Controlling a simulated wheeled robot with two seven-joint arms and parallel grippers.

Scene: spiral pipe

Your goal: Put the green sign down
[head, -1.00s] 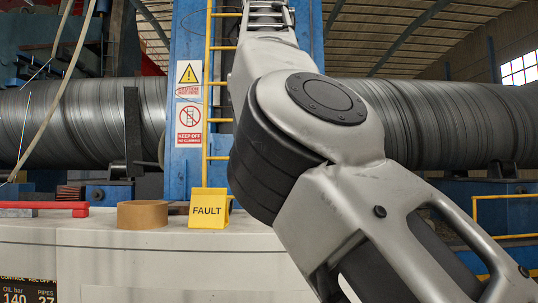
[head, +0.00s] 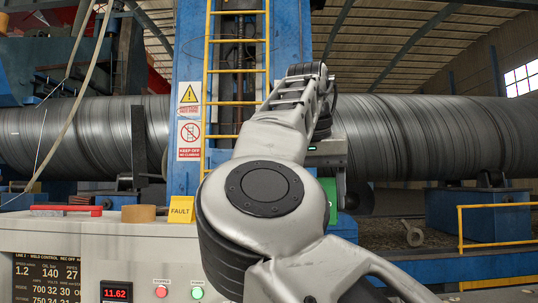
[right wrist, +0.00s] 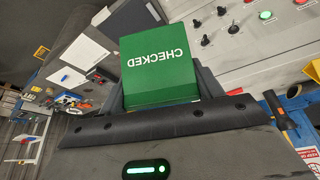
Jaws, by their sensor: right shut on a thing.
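A green sign (right wrist: 157,62) reading CHECKED, upside down in the right wrist view, sits between the dark fingers of my right gripper (right wrist: 160,92). The gripper is shut on it. In the head view the green sign (head: 332,203) shows only in part, beyond my right arm, whose elbow hides the rest. There my right gripper (head: 332,178) points down in the air to the right of the blue column. I cannot tell what lies directly below the sign. My left gripper is not in view.
A white console (head: 40,238) with displays and buttons stands at front left. On its top are a red-handled tool (head: 66,209), a brown roll (head: 138,214) and a yellow FAULT sign (head: 181,210). A large spiral pipe (head: 430,135) runs behind. A yellow railing (head: 490,206) stands right.

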